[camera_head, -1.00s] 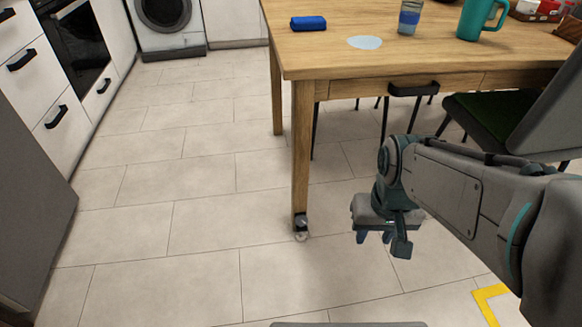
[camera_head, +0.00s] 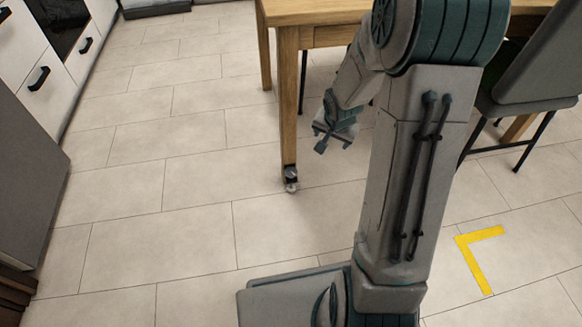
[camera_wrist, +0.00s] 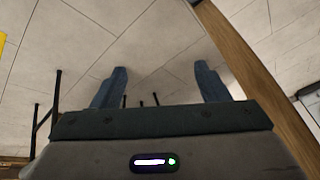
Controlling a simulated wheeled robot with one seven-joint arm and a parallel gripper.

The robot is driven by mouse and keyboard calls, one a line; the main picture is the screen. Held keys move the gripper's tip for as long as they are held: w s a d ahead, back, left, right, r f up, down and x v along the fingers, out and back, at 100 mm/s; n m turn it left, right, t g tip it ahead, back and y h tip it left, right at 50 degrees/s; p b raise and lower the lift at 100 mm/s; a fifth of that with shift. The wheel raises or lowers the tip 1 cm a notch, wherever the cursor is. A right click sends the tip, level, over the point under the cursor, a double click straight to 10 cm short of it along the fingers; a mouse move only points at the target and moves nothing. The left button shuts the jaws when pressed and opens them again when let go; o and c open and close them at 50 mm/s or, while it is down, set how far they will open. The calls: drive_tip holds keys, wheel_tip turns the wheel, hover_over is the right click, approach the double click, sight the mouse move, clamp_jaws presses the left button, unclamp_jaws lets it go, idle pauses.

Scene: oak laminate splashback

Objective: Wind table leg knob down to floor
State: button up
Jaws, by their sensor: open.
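The wooden table (camera_head: 330,36) stands on wooden legs. Its near front leg (camera_head: 289,110) has a small dark and metallic knob (camera_head: 291,172) at its foot, close to the floor. A pale disc shows at the very bottom of it; I cannot tell whether the disc touches the floor. My gripper (camera_head: 320,140) is to the right of this leg, above the knob's height and apart from it. In the wrist view my gripper (camera_wrist: 160,88) has its two fingers spread with nothing between them. A wooden leg (camera_wrist: 250,75) runs along the right there; the knob is not visible in it.
A dark chair (camera_head: 535,75) stands at the right of the table. A yellow corner mark (camera_head: 475,262) is on the tiled floor at the right. White cabinets (camera_head: 45,65) line the left. The floor (camera_head: 170,200) left of the leg is clear.

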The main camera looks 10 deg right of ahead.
drive_tip(key=w+d+f+m+t+y, duration=0.1)
drive_tip(key=w+f+m, duration=0.15)
drive_tip(key=f, duration=0.35)
drive_tip(key=w+d+f+m+t+y, duration=0.1)
drive_tip(key=w+f+m, duration=0.1)
drive_tip(key=w+f, duration=0.3)
drive_tip(key=m+t+y, duration=0.4)
drive_tip(key=m+t, duration=0.7)
drive_tip(key=m, duration=1)
approach(293, 177)
drive_tip(key=shift+d+f+b+x, duration=0.2)
drive_tip(key=shift+b+x, duration=0.9)
drive_tip(key=shift+x, duration=1.6)
drive_tip(key=shift+d+f+b+x, duration=0.15)
drive_tip(key=shift+b+x, duration=0.95)
drive_tip(key=shift+x, duration=1.6)
drive_tip(key=shift+a, duration=0.1)
drive_tip(key=c, duration=1)
